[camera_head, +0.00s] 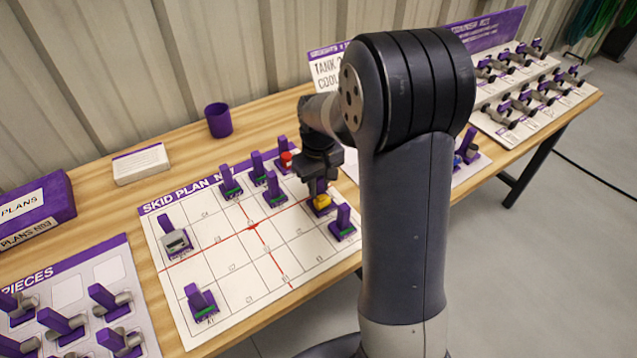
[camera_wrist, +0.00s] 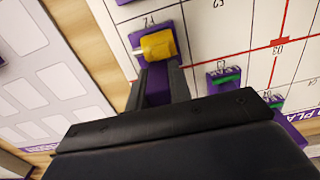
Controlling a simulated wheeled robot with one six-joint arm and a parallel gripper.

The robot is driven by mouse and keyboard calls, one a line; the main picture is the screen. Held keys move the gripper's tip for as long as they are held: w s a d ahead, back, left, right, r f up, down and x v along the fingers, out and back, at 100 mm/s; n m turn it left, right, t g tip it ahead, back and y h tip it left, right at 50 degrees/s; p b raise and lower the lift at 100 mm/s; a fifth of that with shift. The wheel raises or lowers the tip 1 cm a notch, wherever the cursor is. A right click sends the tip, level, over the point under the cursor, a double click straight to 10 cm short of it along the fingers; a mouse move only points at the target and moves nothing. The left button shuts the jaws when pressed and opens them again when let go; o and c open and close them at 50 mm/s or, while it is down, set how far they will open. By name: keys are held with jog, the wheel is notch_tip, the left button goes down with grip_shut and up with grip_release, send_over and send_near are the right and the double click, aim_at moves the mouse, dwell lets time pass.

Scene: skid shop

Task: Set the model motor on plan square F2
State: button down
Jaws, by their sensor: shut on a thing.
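A yellow-bodied piece with a purple upright handle and purple base, which looks like the model motor (camera_head: 321,203), is at the right part of the skid plan board (camera_head: 222,322). My gripper (camera_head: 319,182) is over it, pointing down, and shut on its purple handle. In the wrist view the yellow motor (camera_wrist: 157,45) shows just beyond the fingertips (camera_wrist: 158,85), with the handle between them. The base is on or very close to the board; I cannot tell if it touches.
A green-marked purple piece (camera_head: 343,223) stands close to its right. Several others stand behind and left, including a red-topped one (camera_head: 285,161) and a grey one (camera_head: 175,241). The pieces board (camera_head: 120,262) lies at left. A purple cup (camera_head: 218,120) stands behind. The board's front middle is clear.

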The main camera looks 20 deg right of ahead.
jog(key=c, duration=1.2)
grip_release()
jog(key=shift+r, duration=0.1)
jog(key=shift+r+p, duration=0.45)
jog(key=shift+p, duration=0.15)
jog(key=shift+r+p, duration=2.8)
jog(key=shift+r, duration=0.7)
